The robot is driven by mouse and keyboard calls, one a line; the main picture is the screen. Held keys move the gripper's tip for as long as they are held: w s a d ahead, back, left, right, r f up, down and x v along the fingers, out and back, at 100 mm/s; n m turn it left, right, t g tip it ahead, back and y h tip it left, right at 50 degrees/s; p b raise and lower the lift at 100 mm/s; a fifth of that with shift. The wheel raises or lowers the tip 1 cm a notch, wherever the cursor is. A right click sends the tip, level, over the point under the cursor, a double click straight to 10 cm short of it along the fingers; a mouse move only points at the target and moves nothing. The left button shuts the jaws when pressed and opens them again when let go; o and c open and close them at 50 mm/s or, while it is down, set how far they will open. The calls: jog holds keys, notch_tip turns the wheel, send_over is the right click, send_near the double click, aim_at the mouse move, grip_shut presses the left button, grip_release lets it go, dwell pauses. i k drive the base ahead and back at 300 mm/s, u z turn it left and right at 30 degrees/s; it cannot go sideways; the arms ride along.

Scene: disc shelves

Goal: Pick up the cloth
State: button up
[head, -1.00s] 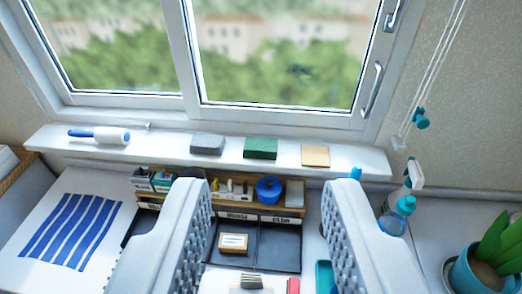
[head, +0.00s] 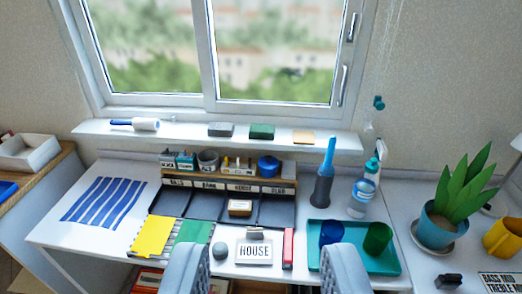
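A flat white cloth with blue stripes (head: 101,203) lies at the left end of the white table. A flat yellow piece (head: 153,237) and a flat green piece (head: 193,232) lie side by side on a striped mat nearer the middle; I cannot tell whether these are cloth. My gripper (head: 264,250) is at the bottom of the picture, its two grey fingers wide apart with nothing held between them. The striped cloth is left of and beyond my gripper, not touching it.
A teal tray (head: 393,262) with blue and green cups, a spray bottle (head: 364,197) and a potted plant (head: 440,230) stand right. Dark compartments (head: 272,211) line the back.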

aim_at(257, 132)
jog(key=u, duration=0.55)
jog(key=i, duration=1.25)
jog(key=z, duration=0.7)
jog(key=i, duration=0.55)
jog(key=z, duration=0.4)
